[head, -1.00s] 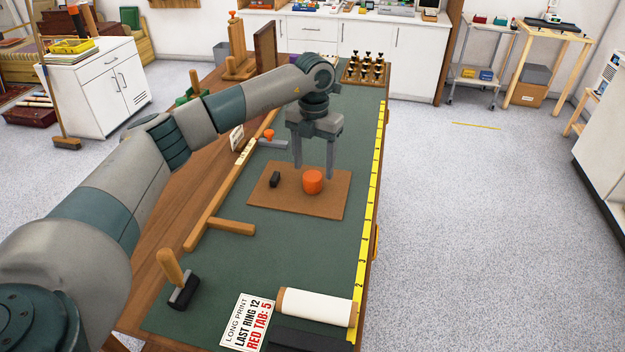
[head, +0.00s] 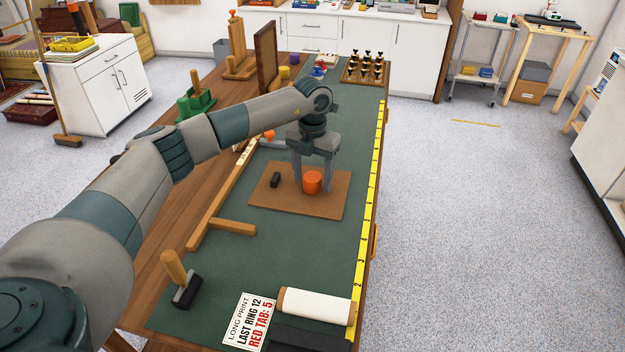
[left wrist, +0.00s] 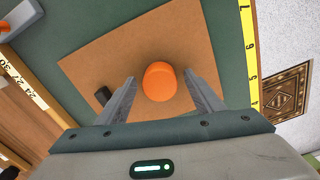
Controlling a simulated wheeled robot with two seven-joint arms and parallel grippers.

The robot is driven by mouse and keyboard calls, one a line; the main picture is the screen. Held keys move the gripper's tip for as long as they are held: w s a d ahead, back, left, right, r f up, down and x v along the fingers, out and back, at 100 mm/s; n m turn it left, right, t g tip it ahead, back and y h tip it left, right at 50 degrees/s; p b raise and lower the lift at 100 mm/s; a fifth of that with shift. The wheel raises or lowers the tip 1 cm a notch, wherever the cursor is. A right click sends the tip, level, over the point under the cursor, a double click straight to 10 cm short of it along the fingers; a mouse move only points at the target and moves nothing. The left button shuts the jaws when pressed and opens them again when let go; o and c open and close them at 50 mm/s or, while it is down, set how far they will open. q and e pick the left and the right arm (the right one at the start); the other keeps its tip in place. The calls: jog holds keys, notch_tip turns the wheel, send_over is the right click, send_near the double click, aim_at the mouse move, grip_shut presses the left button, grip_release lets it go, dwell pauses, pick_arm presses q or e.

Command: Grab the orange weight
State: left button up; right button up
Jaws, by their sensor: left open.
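The orange weight (head: 312,183) is a short cylinder standing on a brown board (head: 268,203) on the green-topped bench. My left gripper (head: 313,186) points down over it, open, with one finger on each side of the weight. My right gripper is not in view.
A small black block (head: 276,180) lies on the board left of the weight. A wooden T-square (head: 222,208) lies left of the board. A paper roll (head: 316,306) and a printed card (head: 244,321) are at the near end. A yellow ruler (head: 363,247) runs along the right edge.

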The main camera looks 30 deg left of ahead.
pick_arm(q)
jog(key=shift+f, duration=0.3)
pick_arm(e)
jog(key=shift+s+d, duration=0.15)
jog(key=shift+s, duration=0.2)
pick_arm(q)
jog(key=shift+r, duration=0.1)
grip_shut()
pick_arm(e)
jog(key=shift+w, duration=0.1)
pick_arm(q)
jog(key=shift+w+r, duration=0.1)
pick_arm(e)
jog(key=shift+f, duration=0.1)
